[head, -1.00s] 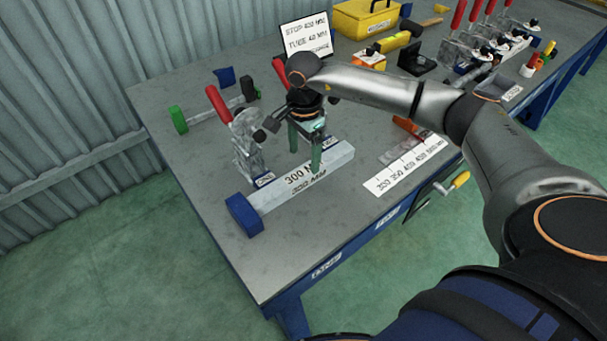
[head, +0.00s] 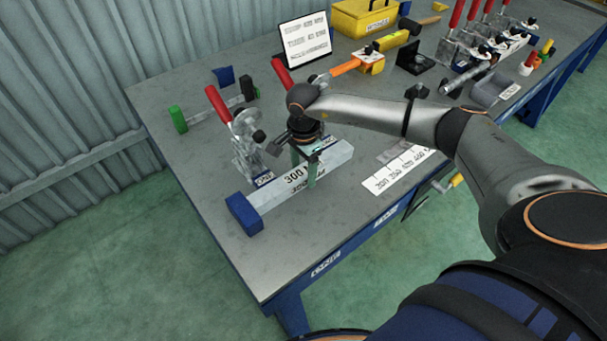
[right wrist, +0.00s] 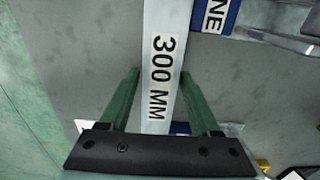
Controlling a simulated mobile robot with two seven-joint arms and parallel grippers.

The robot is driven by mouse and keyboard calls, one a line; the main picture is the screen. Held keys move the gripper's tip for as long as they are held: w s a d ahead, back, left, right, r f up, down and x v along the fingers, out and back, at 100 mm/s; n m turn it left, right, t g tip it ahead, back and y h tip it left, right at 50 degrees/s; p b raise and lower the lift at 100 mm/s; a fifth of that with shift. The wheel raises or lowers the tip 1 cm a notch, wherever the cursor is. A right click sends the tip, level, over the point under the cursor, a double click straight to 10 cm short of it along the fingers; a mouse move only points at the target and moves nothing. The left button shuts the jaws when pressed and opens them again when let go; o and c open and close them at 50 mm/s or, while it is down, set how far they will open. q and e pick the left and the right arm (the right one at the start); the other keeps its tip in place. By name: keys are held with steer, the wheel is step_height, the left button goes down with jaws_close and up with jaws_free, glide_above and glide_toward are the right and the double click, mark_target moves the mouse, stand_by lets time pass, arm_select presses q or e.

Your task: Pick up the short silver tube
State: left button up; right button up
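The short silver tube (head: 268,195) is a square bar marked 300 MM with a blue block at its near left end. It lies on the grey bench top. In the right wrist view the tube (right wrist: 163,50) runs up the middle between the two green fingers. My right gripper (head: 310,165) points down over the tube near its right half, one finger on each side. The fingers (right wrist: 162,80) look apart, with narrow gaps beside the tube. Contact at the tips cannot be made out. My left gripper is out of view.
Red-handled clamps (head: 218,104) stand just behind the tube. A white length scale (head: 400,168) lies to its right near the front edge. A sign (head: 304,40), a yellow box (head: 365,17) and more clamps stand farther back.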

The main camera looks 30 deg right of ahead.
jaws_close()
steer(key=shift+w+r, duration=0.1)
stand_by(0.9)
